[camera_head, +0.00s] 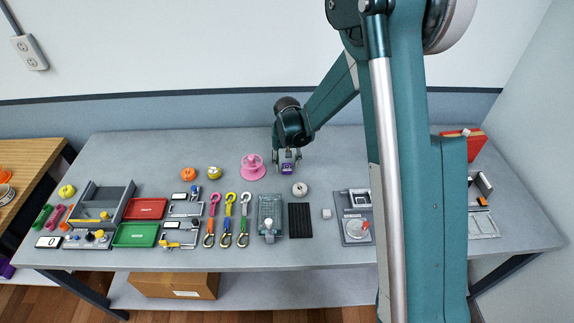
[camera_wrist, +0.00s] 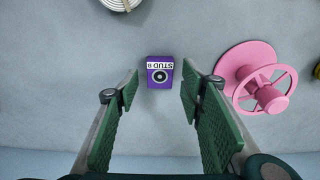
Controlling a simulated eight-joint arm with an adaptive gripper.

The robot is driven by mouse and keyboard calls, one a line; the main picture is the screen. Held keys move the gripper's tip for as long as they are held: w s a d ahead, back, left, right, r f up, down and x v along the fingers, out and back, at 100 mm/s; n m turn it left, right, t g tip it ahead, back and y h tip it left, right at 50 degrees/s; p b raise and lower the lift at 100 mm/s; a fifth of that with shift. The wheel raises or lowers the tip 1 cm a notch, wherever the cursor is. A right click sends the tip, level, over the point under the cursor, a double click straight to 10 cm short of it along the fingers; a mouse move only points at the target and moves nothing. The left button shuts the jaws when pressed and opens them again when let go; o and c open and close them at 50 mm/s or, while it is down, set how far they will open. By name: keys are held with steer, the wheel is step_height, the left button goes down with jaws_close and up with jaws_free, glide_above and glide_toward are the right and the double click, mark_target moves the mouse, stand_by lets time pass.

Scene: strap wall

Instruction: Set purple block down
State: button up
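The purple block (camera_head: 287,169) is on the grey table at the back middle, directly below my gripper. In the wrist view the purple block (camera_wrist: 160,77) shows a white label strip reading "STUD" and a pale disc with a dark ring. My gripper (camera_wrist: 159,92) is open, with its green pads on either side. Clear gaps show between the block and both pads, and the block lies just past the fingertips. In the head view my gripper (camera_head: 287,165) points down around the block's place.
A pale round roll (camera_head: 299,189) lies in front, near a black ribbed mat (camera_head: 300,220). Bare table lies behind and to the right.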

mark_target(287, 170)
step_height(287, 170, up, 10)
steer(key=s, duration=0.1)
steer(key=shift+s, duration=0.3)
steer(key=shift+r, duration=0.1)
stand_by(0.9)
steer(key=s+d+r+t, duration=0.1)
steer(key=s+d+r, duration=0.4)
steer(key=s+r, duration=0.35)
steer(key=s+d+r+t, duration=0.1)
steer(key=s+d+r, duration=0.55)
steer(key=r, duration=0.25)
steer(key=s+d+r+t, duration=0.1)
steer(key=s+d, duration=0.3)
steer(key=s, duration=0.7)
steer(key=s+d+r+t, duration=0.1)
steer(key=s+d+t, duration=0.1)
steer(key=s, duration=0.9)
steer(key=shift+d+r, duration=0.35)
steer(key=shift+d, duration=0.5)
